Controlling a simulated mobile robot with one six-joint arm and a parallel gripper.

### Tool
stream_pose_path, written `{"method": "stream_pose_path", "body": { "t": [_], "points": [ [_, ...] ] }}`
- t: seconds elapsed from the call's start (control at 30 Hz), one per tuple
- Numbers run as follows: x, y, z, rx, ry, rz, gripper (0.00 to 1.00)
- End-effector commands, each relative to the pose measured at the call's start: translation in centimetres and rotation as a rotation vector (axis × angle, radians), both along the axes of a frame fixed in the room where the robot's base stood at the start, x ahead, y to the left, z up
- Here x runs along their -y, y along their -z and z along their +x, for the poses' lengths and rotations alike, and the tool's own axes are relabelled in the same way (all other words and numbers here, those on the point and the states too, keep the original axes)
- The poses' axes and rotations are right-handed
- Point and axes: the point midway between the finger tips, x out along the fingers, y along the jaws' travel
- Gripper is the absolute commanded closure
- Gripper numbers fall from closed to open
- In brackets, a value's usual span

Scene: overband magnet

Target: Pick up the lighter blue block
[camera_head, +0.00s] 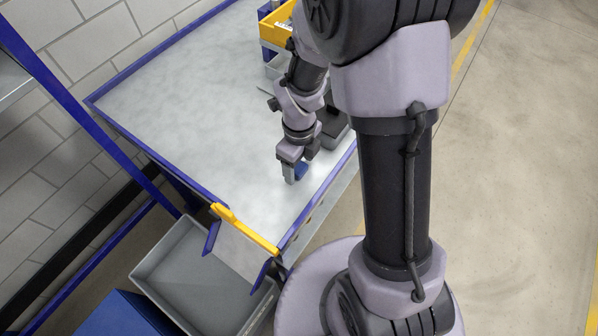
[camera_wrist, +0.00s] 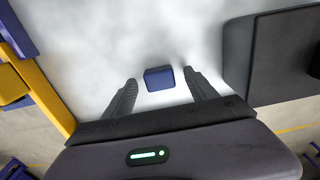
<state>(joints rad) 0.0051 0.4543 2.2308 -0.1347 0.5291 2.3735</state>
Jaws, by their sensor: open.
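One small blue block (camera_wrist: 158,78) lies on the pale tabletop in the wrist view, between the tips of my two fingers and clear of both. In the head view the block (camera_head: 301,170) shows partly beside my gripper (camera_head: 293,173), close to the table's right edge. My gripper (camera_wrist: 160,80) is open and empty, pointing down at the block. I see no second blue block to compare its shade with, so I cannot tell whether it is the lighter one.
A dark box-like object (camera_wrist: 272,55) stands right of my gripper. The table (camera_head: 180,110) has a blue rim and is clear to the left. A yellow bar (camera_head: 243,228) crosses the near end, above a grey bin (camera_head: 190,290). A yellow bin (camera_head: 275,28) stands at the far end.

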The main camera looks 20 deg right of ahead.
Motion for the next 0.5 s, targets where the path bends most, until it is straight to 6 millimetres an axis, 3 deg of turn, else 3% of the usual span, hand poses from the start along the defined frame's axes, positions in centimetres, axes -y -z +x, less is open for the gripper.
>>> {"method": "stream_pose_path", "body": {
  "t": [0.27,0.5],
  "points": [
    [-0.01,0.5,0.0,0.0,0.0,0.0,0.36],
    [-0.02,0.49,0.01,0.0,0.0,0.0,0.83]
  ]
}}
